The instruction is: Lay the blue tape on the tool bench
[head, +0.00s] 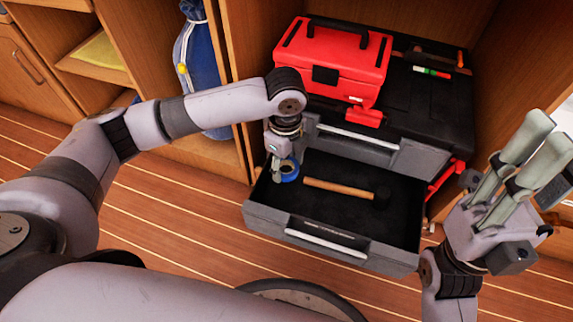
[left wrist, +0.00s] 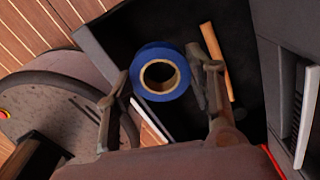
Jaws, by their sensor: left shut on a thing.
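A roll of blue tape (head: 291,171) is at the left end of the open drawer (head: 330,222) in the head view. It also shows in the left wrist view (left wrist: 144,56), a ring with a pale core between my left fingers. My left gripper (head: 281,174) reaches down into the drawer and is shut on the tape. Whether the tape touches the drawer floor I cannot tell. The grey, black-topped chest (head: 428,108), apparently the tool bench, stands above and behind the drawer. My right gripper (head: 545,133) is raised at the right, empty, its fingers apart.
A hammer (head: 338,189) with a wooden handle lies in the drawer beside the tape. A red toolbox (head: 335,58) covers the left of the chest top. A marker (head: 432,72) and other small tools lie at its back; the front right is clear.

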